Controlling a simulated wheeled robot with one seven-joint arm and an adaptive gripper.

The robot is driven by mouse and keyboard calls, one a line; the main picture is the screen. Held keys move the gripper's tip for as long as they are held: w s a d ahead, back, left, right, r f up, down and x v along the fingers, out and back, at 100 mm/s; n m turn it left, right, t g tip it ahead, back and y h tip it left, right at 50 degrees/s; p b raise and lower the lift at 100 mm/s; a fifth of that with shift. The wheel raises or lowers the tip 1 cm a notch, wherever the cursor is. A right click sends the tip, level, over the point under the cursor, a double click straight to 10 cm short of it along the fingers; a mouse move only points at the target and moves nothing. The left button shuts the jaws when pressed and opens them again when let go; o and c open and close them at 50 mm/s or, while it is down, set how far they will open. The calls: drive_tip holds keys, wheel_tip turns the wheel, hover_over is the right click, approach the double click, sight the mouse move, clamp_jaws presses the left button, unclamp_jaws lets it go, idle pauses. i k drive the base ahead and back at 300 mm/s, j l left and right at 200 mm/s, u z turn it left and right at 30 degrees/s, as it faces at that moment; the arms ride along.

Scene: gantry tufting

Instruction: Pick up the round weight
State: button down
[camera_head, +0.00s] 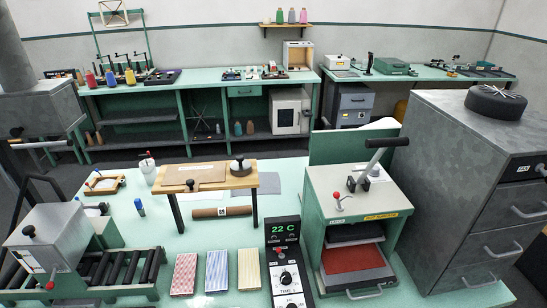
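A round weight (241,168), a dark disc with a black knob on top, sits upright at the right end of a small wooden bench (213,183). The bench stands on dark legs on the pale green table (225,242). A flat brown board (194,176) lies on the bench to the left of the weight. My gripper is not in view.
A green press (352,210) with a raised black lever stands right of the bench. A control box (284,240) reading 22 C is in front. A roller unit (75,275) is at left. A grey drawer cabinet (470,170) carries a black round brush-like object (496,102).

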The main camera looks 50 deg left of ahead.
sight(241, 166)
drive_tip(key=u, duration=2.3)
drive_tip(key=i+l+u, duration=0.6)
drive_tip(key=l+u, duration=0.25)
